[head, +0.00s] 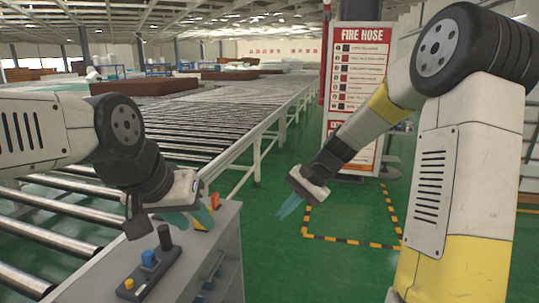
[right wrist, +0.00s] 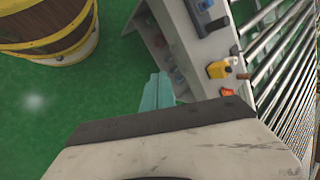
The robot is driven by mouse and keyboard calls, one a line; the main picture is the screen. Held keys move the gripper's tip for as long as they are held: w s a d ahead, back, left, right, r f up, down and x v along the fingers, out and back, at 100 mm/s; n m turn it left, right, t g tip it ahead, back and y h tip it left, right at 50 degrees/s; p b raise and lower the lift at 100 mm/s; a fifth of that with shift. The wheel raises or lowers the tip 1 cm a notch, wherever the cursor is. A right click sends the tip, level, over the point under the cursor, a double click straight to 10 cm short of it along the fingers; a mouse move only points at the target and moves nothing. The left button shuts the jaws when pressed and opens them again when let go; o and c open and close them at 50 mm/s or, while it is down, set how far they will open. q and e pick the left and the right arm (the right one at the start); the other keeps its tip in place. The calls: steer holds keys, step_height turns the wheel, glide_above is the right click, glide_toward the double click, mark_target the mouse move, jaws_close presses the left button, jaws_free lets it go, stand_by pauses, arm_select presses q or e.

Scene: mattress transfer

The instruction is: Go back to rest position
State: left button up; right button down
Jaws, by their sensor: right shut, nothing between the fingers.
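My left gripper (head: 192,218) is low at the left, above the far end of a grey control cabinet (head: 185,265). Its teal fingers are spread apart and I see nothing between them. My right gripper (head: 286,208) hangs over the green floor to the right of the cabinet, pointing down. Its teal fingers are together and empty. In the right wrist view the same fingers (right wrist: 156,92) are close together, over the floor beside the cabinet (right wrist: 185,45).
The cabinet top carries a panel with a black stick, a blue part (head: 148,258) and a yellow button (head: 129,284). A roller conveyor (head: 180,115) runs behind. A fire hose sign (head: 360,75) stands behind my right arm. A striped floor marking (head: 350,243) surrounds clear floor.

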steer(key=s+d+r+n+t+h, duration=0.2)
steer(key=s+d+r, duration=0.3)
steer(key=s, duration=0.5)
steer(key=s+d+r+n+t+h, duration=0.2)
steer(key=s+d+r+n+t, duration=0.1)
steer(key=s, duration=0.7)
step_height(320, 180, up, 4)
steer(key=shift+s+d+f+n+h, duration=0.15)
steer(key=shift+s+d+n+h, duration=0.15)
steer(key=shift+d+n, duration=0.55)
